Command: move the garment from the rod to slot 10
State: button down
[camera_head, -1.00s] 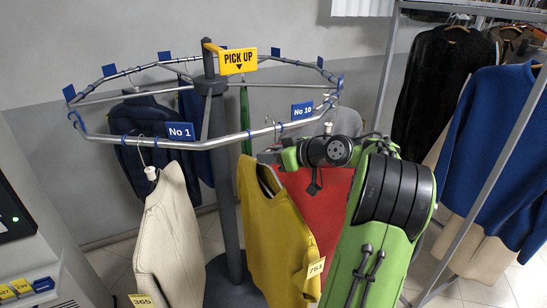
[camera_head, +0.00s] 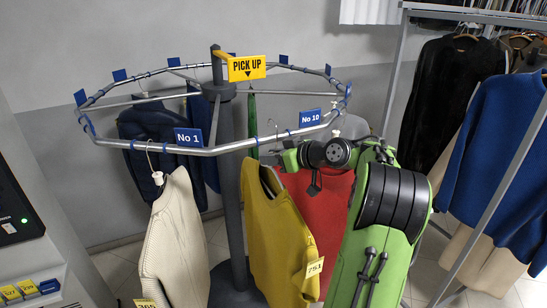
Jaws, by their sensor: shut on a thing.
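A mustard-yellow sweater (camera_head: 278,230) with tag 751 (camera_head: 314,267) hangs upright in front of the carousel's post, held by my gripper (camera_head: 282,158) near its neck. The slot sign No 10 (camera_head: 311,118) is on the front right of the carousel rail (camera_head: 245,144), above and slightly right of my gripper. I cannot tell whether the yellow garment's hanger touches the rail.
A cream sweater (camera_head: 176,240) hangs by sign No 1 (camera_head: 187,137). A red garment (camera_head: 322,205) hangs behind my arm, and a navy jacket (camera_head: 140,150) on the far left side. A yellow PICK UP sign (camera_head: 246,67) tops the post. A clothes rack (camera_head: 490,190) stands at right.

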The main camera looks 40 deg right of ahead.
jog(key=shift+f+b, duration=1.55)
jog(key=shift+f, duration=0.2)
jog(key=c, duration=0.8)
grip_release()
jog(key=v, duration=1.5)
jog(key=shift+s+d, duration=0.15)
jog(key=shift+s, duration=0.25)
